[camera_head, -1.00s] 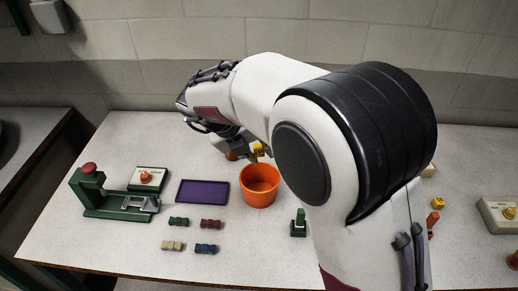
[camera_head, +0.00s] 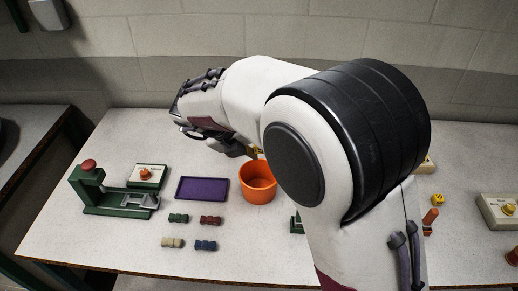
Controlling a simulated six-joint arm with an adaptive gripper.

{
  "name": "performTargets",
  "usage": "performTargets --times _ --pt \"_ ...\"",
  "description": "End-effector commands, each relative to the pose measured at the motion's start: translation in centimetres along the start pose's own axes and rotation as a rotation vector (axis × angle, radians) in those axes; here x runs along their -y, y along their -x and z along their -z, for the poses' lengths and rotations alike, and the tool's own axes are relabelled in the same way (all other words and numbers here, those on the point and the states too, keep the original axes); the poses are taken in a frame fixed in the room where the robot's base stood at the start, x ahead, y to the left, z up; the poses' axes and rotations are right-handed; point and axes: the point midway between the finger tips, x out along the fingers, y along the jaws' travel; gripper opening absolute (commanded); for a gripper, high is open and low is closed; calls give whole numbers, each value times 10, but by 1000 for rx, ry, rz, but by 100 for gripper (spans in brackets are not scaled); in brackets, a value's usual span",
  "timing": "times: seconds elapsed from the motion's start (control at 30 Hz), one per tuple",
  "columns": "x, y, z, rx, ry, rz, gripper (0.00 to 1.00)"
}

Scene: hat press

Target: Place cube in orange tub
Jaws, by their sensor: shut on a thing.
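The orange tub (camera_head: 257,190) stands open on the table, near the middle of the view. My gripper (camera_head: 246,151) is just behind and above the tub's far rim, pointing down, and is partly hidden by my own arm. It is shut on a small yellow piece (camera_head: 254,152), which seems to be the cube. Only a sliver of it shows, and I cannot tell its exact height over the rim. The inside of the tub that I can see looks empty.
A purple tray (camera_head: 202,190) lies left of the tub, with several small coloured blocks (camera_head: 210,220) in front.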

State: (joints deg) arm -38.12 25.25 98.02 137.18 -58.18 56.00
Motion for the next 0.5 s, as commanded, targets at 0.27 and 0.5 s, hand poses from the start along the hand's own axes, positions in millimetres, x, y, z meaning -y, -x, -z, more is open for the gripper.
performTargets --times 0.27,0.5 --pt "-5 -10 4 0 2 0 14" --pt "-13 -24 12 -1 3 1 14"
